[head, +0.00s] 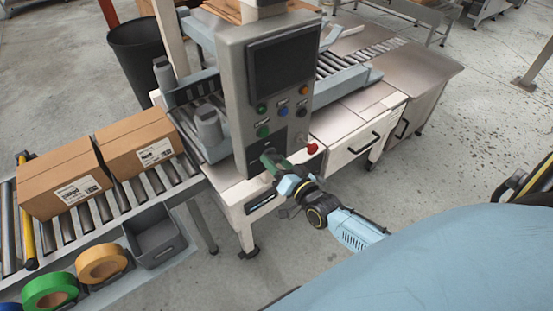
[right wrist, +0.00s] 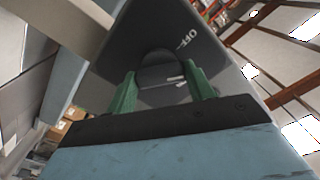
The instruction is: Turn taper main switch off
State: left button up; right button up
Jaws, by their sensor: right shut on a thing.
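The taper main switch is a dark rounded knob (right wrist: 158,70) on a dark plate in the right wrist view. White marks show on the knob's lower right, and the word OFF is printed on the plate above right of it. My right gripper (right wrist: 164,86) has its green fingers on both sides of the knob, shut on it. In the head view, my right gripper (head: 272,162) reaches the lower part of the grey control panel (head: 236,90) and hides the switch. My left gripper is in neither view.
The panel carries a dark screen (head: 284,62) and several coloured buttons. A red knob (head: 312,148) sits just right of my gripper. Two cardboard boxes (head: 60,172) stand on the roller conveyor at left. Tape rolls (head: 102,262) and a grey bin (head: 155,236) are below it.

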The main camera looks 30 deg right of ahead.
jog(key=n+p, duration=0.1)
jog(key=n, duration=0.2)
jog(key=shift+n, duration=0.3)
jog(key=shift+n+p, duration=0.4)
jog(key=shift+n, duration=1.3)
jog(key=o, duration=1)
jog(key=shift+s, duration=0.1)
jog(key=s, duration=0.8)
jog(key=s+d, duration=0.1)
jog(key=s, duration=0.4)
jog(key=shift+s, duration=0.1)
jog(key=shift+f, duration=0.1)
